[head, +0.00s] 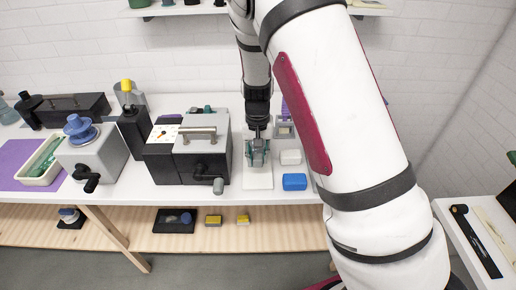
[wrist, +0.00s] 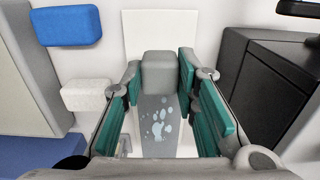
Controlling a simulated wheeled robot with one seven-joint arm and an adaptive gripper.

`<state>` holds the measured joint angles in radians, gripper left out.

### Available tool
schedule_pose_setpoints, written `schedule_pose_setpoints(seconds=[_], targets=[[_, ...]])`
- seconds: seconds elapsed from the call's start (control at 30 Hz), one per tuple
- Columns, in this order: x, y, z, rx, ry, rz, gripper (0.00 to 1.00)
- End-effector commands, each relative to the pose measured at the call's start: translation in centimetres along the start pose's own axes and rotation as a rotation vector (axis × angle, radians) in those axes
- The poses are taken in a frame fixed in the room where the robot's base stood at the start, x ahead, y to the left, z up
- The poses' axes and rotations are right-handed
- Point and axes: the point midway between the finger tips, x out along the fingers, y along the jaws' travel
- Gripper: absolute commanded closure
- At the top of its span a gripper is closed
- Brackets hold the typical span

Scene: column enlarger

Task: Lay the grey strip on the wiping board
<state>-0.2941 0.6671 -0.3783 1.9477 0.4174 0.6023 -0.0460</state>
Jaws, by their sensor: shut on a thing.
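The grey strip (wrist: 157,125) shows in the wrist view, with pale drop-like blotches on its face and a plain grey block (wrist: 158,72) at its far end. My gripper (wrist: 159,78) has its teal-padded fingers on both sides of that block and is shut on it. The white wiping board (wrist: 158,28) lies beyond and below. In the head view my gripper (head: 258,150) points down over the far part of the board (head: 258,180), whose near part is bare. The fingers mostly hide the strip there. I cannot tell whether it touches the board.
A blue block (head: 294,182) and a white block (head: 290,157) lie right of the board. A grey and black machine (head: 202,148) with a crank stands close on its left. Farther left are a box with a blue knob (head: 80,130) and a tray (head: 43,163).

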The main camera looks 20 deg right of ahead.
Motion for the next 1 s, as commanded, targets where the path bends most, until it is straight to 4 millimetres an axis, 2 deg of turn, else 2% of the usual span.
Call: schedule_pose_setpoints(seconds=[0.33,0.8,1.0], targets=[[0.0,0.1,0.1,0.002,0.001,-0.001,1.0],[3.5,0.1,0.0,0.002,0.0,-0.001,1.0],[4.4,0.1,0.0,0.003,0.001,-0.001,1.0]])
